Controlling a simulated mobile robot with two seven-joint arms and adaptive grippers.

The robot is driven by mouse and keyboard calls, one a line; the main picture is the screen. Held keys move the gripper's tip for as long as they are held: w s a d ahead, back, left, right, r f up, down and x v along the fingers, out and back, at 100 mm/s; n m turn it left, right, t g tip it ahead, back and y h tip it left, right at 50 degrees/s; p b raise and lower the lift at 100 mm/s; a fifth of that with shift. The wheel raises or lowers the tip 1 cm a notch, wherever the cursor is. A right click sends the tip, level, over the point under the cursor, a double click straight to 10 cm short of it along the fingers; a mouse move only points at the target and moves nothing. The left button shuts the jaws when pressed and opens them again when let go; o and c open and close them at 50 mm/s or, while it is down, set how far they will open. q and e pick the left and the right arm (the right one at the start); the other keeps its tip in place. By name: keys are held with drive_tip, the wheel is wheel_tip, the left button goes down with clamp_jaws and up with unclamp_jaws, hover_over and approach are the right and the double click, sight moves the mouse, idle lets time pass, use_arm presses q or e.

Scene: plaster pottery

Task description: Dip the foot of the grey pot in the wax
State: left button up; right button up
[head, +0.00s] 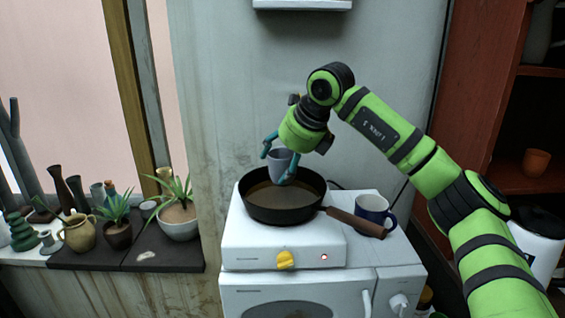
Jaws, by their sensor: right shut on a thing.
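The grey pot (279,163) is a small cup-like vessel, held upright over the black pan. My right gripper (278,164), with teal fingers, is shut on the grey pot from above, one finger on each side. The black pan (254,212) stands on a white hot plate (285,243) and holds brownish liquid wax (275,200). The pot is over the far part of the pan; I cannot tell whether its foot touches the wax. My left gripper is not in view.
The hot plate has a yellow knob (286,260) and a lit red light. Plants and vases crowd the left sill (170,254). A white box hangs above.

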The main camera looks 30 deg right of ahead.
drive_tip(key=shift+r+p, duration=2.3)
drive_tip(key=shift+r, duration=0.8)
drive_tip(key=shift+f, duration=0.15)
